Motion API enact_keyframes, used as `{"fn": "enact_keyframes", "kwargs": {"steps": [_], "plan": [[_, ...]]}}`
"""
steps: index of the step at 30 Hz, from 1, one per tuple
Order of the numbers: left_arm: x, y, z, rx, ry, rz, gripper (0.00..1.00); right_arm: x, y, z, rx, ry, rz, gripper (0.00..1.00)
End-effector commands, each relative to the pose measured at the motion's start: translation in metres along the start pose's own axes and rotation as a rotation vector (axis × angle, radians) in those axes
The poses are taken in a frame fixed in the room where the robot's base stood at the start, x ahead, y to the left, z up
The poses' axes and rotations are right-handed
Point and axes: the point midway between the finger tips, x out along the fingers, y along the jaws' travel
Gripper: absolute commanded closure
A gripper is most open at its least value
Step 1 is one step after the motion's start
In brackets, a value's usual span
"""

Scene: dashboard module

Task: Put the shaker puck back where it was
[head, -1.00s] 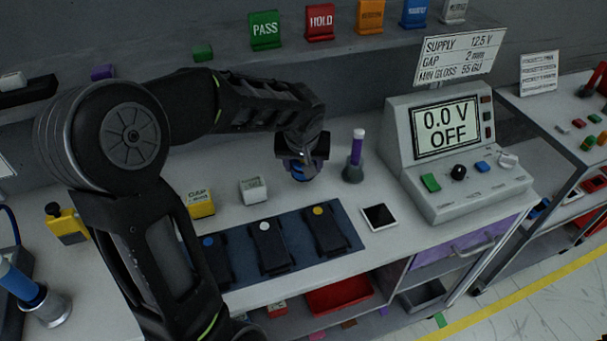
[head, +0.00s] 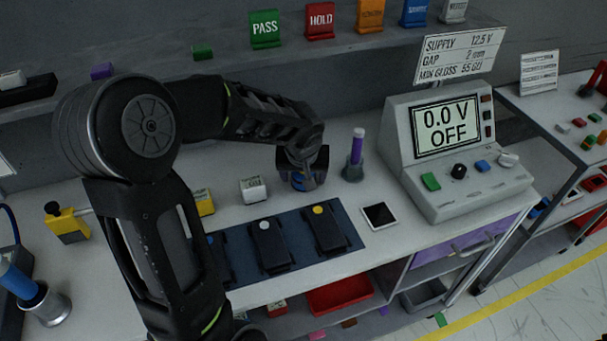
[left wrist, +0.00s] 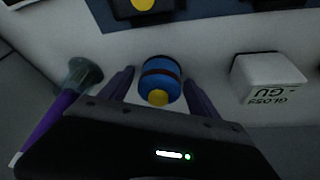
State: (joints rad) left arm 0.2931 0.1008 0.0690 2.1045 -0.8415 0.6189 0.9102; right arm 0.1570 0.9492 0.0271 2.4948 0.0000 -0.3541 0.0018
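The shaker puck appears to be the blue cylinder (left wrist: 160,76) with a dark band and a yellow end in the left wrist view. It lies between the two fingers of my left gripper (left wrist: 158,88), with a gap showing on each side. In the head view my left gripper (head: 302,178) is low over the bench, left of the purple-topped holder, and mostly hides the blue puck (head: 298,182). The puck appears to be at the bench top; exact contact is hidden. My right gripper is not in view.
A purple stick in a grey holder (head: 353,170) stands close right of my gripper. A white gloss block (head: 253,189) is to its left. A dark blue mat (head: 348,232) with black devices lies in front. The supply unit (head: 440,165) stands farther right.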

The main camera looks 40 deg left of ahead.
Motion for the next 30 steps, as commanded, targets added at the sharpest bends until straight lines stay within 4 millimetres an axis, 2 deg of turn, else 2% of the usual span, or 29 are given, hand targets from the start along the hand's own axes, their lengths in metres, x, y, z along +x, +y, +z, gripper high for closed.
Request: {"fn": "enact_keyframes", "kwargs": {"steps": [8, 14, 17, 30], "plan": [[0.000, 0.000, 0.000, 0.000, 0.000, 0.000, 0.24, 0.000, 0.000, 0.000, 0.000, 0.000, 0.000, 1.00], [-0.008, 0.000, -0.002, -0.001, 0.003, 0.001, 0.24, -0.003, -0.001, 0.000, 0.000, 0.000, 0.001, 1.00], [-0.022, 0.000, -0.002, -0.002, 0.005, 0.001, 0.24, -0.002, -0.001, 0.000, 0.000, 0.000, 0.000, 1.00], [-0.107, 0.001, -0.002, 0.000, 0.004, 0.001, 0.24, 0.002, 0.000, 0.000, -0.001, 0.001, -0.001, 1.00]]}}
